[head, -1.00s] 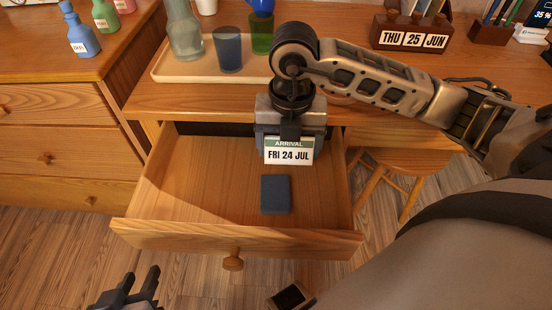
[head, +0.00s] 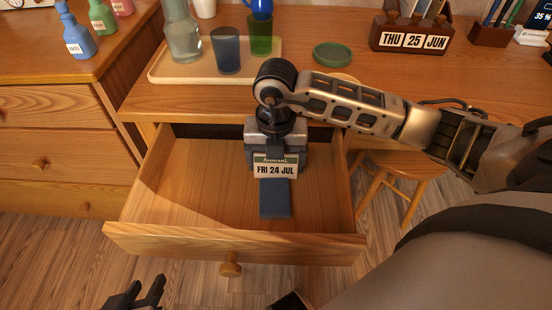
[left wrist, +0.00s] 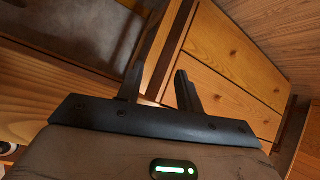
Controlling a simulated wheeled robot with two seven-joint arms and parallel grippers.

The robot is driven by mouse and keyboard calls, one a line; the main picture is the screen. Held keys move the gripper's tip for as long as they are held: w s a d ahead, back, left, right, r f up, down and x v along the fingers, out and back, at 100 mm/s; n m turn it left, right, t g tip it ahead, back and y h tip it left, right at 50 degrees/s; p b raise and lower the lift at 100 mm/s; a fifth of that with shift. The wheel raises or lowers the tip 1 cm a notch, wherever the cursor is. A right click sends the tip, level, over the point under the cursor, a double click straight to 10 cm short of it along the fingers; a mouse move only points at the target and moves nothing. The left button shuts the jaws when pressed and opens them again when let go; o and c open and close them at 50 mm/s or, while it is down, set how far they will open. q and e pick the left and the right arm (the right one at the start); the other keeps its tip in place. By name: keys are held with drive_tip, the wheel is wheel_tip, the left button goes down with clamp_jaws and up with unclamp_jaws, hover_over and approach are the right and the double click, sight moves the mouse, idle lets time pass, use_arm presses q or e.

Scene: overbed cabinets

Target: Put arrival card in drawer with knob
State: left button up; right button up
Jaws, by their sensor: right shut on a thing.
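The arrival card (head: 275,167), a white card with a green top band reading "FRI 24 JUL", hangs upright from my right gripper (head: 276,155), which is shut on it. The card is over the open drawer with knob (head: 180,190), inside its outline. Whether the card touches the drawer floor I cannot tell. A dark blue flat item (head: 276,200) lies in the drawer just in front of and partly behind the card. The drawer's round wooden knob (head: 230,268) is on its front. My left gripper (head: 143,296) is open and empty, low at the left in front of the drawer; its fingers also show in the left wrist view (left wrist: 160,90).
Above the drawer the desk holds a tray (head: 160,75) with a glass bottle and cups, a green dish (head: 333,54) and a calendar block (head: 412,38). A stool (head: 400,180) stands at the right, and a chest of drawers (head: 50,150) at the left.

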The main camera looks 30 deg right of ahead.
drive_tip(key=o, duration=0.9)
drive_tip(key=shift+f, duration=0.1)
wheel_tip(320, 180, up, 11)
drive_tip(key=p, duration=0.2)
drive_tip(key=shift+p, duration=0.35)
use_arm(q)
drive_tip(key=shift+t, duration=0.5)
drive_tip(key=shift+s+a+r, duration=0.1)
drive_tip(key=shift+a+r, duration=0.1)
drive_tip(key=shift+r, duration=0.6)
drive_tip(key=shift+s+a+r, duration=0.1)
drive_tip(key=shift+a+r, duration=0.15)
drive_tip(key=shift+r, duration=0.5)
drive_tip(key=shift+s+a+r, duration=0.1)
drive_tip(key=shift+a+r, duration=0.1)
drive_tip(key=shift+r, duration=0.6)
use_arm(e)
drive_tip(key=shift+r, duration=0.7)
